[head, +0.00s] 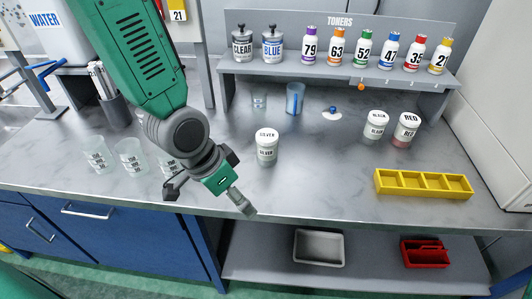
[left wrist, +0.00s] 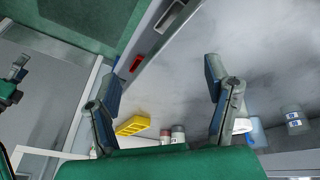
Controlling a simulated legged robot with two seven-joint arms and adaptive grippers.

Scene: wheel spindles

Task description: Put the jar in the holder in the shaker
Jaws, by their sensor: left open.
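The yellow holder (head: 424,185) with a row of open compartments lies on the counter at right; it also shows in the left wrist view (left wrist: 133,125). White-lidded jars stand apart from it: silver (head: 267,147) near the middle, black (head: 376,125) and red (head: 406,130) behind the holder. I see no jar in the holder. I cannot pick out the shaker for sure. My left gripper (head: 209,199) is open and empty above the counter's front edge, left of the silver jar. What seems to be my right gripper (left wrist: 17,70) shows small at the wrist view's left edge.
Clear cups (head: 130,156) stand on the left, partly behind my left arm. Toner bottles and canisters line the raised shelf (head: 290,72). A blue cup (head: 294,98) stands below it. A white cabinet (head: 495,110) bounds the right. The counter before the silver jar is clear.

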